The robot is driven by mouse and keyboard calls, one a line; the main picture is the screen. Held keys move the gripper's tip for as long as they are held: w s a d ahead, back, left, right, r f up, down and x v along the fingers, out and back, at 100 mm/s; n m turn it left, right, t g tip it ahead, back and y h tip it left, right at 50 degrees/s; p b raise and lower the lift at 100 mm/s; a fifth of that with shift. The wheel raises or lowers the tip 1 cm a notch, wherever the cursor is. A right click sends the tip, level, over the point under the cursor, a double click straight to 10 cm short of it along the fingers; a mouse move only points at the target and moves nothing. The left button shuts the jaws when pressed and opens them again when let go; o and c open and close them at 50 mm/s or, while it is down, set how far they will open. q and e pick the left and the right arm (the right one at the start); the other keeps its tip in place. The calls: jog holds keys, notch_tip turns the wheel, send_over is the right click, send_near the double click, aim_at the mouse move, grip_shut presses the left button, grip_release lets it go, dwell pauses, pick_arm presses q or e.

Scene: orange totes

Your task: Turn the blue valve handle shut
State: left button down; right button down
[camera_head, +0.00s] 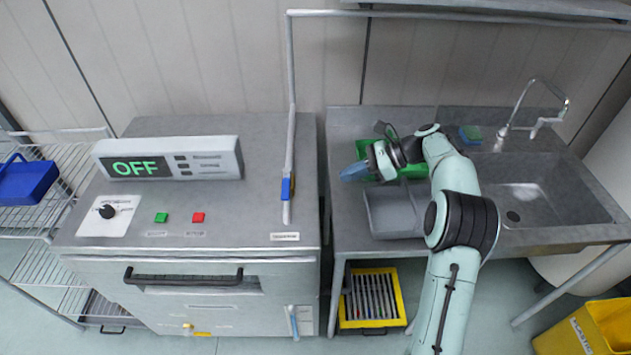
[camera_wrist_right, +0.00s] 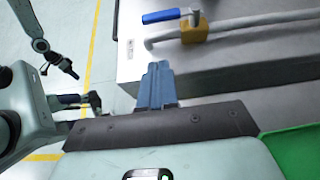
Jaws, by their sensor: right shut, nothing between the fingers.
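The blue valve handle (camera_head: 286,188) sits on the grey vertical pipe at the right side of the machine top. In the right wrist view the handle (camera_wrist_right: 162,16) lies roughly along the pipe, beside a yellow valve body (camera_wrist_right: 195,31). My right gripper (camera_head: 351,173) is to the right of the handle, above the sink counter's left end, and clear of it. Its blue fingers (camera_wrist_right: 155,80) are shut with nothing between them and point toward the machine side. My left gripper cannot be made out clearly; dark arm parts show at the left of the wrist view.
The machine (camera_head: 225,225) has a display (camera_head: 165,160) reading OFF, a knob (camera_head: 107,211), a green button (camera_head: 161,217) and a red button (camera_head: 198,217). A grey bin (camera_head: 392,212) and green tray (camera_head: 415,171) lie under my right arm. A sink (camera_head: 540,200) is at right.

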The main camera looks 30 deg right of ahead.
send_near(286, 187)
jog(key=f, duration=0.2)
jog(key=a+f, duration=0.1)
jog(key=f, duration=0.1)
jog(key=shift+s+f+b, duration=0.1)
jog(key=shift+s+b, duration=0.15)
jog(key=shift+b, duration=0.15)
pick_arm(q)
jog(key=shift+s+f, duration=0.25)
jog(key=shift+f, duration=0.15)
pick_arm(e)
jog(key=shift+w+a, duration=0.6)
jog(key=shift+a, duration=0.2)
jog(key=shift+w+a, duration=0.55)
jog(key=shift+a, duration=0.3)
jog(key=shift+a, duration=0.1)
